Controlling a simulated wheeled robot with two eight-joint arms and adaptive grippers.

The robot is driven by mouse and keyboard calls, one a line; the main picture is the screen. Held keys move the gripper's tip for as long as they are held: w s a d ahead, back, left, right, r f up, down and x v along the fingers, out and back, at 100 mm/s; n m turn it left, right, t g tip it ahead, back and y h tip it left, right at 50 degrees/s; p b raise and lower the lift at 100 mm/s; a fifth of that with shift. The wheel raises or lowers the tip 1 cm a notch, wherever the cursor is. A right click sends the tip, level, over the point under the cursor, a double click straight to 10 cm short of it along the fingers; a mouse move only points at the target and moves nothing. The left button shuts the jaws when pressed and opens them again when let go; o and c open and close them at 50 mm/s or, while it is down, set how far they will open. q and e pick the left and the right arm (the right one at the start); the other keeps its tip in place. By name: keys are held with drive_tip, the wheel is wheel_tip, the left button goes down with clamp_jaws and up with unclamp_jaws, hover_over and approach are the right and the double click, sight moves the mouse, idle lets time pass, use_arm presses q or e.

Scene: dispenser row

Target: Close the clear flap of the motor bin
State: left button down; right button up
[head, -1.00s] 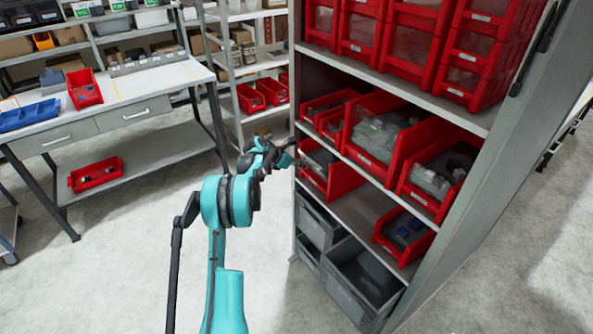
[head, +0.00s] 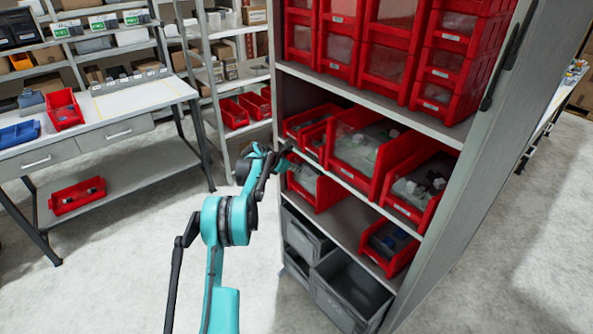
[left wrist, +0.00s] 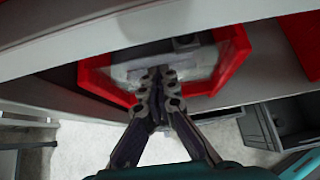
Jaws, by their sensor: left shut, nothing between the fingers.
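My left gripper (left wrist: 157,86) is shut and empty, its fingertips at the open front of a red bin (left wrist: 95,80). In the head view the gripper (head: 290,158) is small and partly hidden by its own wrist, beside the same red bin (head: 322,192) at the left end of the lower shelf. In the left wrist view, a pale translucent sheet or content (left wrist: 195,68) and a grey block (left wrist: 187,42) show inside that bin, behind the fingertips. I cannot tell whether the sheet is the clear flap, whether the fingers touch it, or whether this is the motor bin.
Red bins with clear fronts (head: 385,58) stand on the upper shelf. Open red bins, including a large one (head: 372,150), line the shelf edge above my gripper. Grey crates (head: 350,290) sit below. A workbench (head: 105,110) stands left; the floor between is clear.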

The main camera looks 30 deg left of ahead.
use_arm(q)
drive_tip(key=shift+d, duration=0.1)
drive_tip(key=v, duration=1.2)
